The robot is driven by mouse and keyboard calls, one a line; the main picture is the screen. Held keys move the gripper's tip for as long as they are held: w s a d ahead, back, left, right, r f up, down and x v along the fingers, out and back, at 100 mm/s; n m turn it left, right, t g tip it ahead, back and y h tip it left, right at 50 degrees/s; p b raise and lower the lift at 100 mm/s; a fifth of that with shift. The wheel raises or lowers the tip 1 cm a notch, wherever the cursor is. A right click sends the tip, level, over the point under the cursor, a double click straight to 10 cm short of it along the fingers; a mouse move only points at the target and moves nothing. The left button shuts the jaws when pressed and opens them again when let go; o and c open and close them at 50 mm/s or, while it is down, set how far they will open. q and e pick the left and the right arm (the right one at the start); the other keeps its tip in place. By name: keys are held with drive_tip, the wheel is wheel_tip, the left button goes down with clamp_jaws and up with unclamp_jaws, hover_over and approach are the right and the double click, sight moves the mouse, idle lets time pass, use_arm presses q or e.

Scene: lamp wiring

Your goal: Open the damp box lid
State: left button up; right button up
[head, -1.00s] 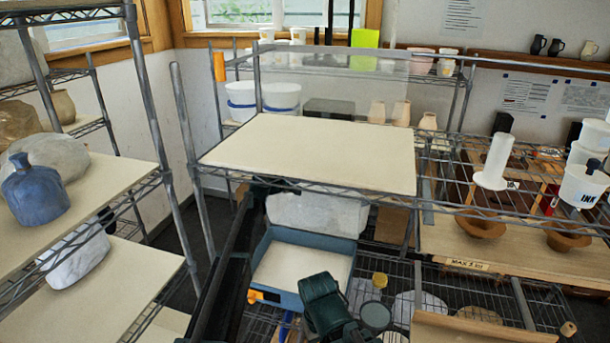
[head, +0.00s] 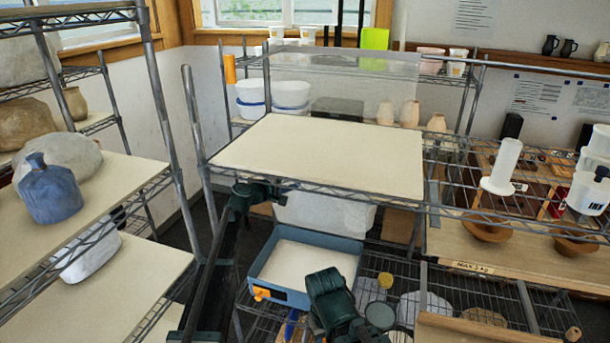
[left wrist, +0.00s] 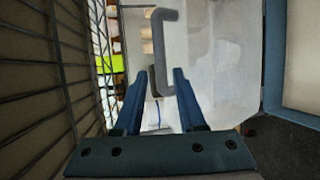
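The damp box is a shallow blue box (head: 262,270) with a pale inside, on the lower wire shelf. Its translucent whitish lid (head: 322,214) stands raised along the back edge. The lid fills the middle of the left wrist view (left wrist: 215,60), with a grey bar handle (left wrist: 157,45) on it. My left gripper (head: 283,187) is at the lid's upper left, under the shelf edge. In the left wrist view, its blue fingers (left wrist: 161,75) are apart, with the handle's near end between them. My right gripper's dark body (head: 330,292) is at the box's front right; its fingertips are hidden.
A pale board (head: 320,155) on the upper wire shelf lies just above my left gripper. Shelf posts (head: 196,140) stand at the left. Jars (head: 380,314) and round discs crowd the lower shelf right of the box. A blue bottle (head: 48,190) stands on the left rack.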

use_arm(q)
drive_tip(key=v, duration=0.3)
drive_tip(key=shift+s+a, duration=0.2)
drive_tip(key=shift+s, duration=0.05)
drive_tip(key=s+d+f+m+g+y+b, duration=0.2)
drive_tip(key=s+d+f+m+g+b, duration=0.25)
drive_tip(key=s+f, duration=0.7)
drive_tip(key=s+d+f+m+g+y+b, duration=0.1)
drive_tip(key=s+d+f+m+g+b, duration=0.35)
drive_tip(key=s+f, duration=0.7)
drive_tip(key=s+a+f+m+g+y+b, duration=0.1)
drive_tip(key=s+a+f+y+b, duration=0.3)
drive_tip(key=s, duration=0.6)
drive_tip(key=s+a+f+m+g+y+b, duration=0.2)
drive_tip(key=s+a+f+m+y+b, duration=0.2)
drive_tip(key=s+f, duration=0.4)
drive_tip(key=s+b, duration=0.1)
drive_tip(key=s, duration=0.2)
drive_tip(key=shift+a+f+m+y, duration=0.3)
drive_tip(key=shift+a+f+y, duration=0.1)
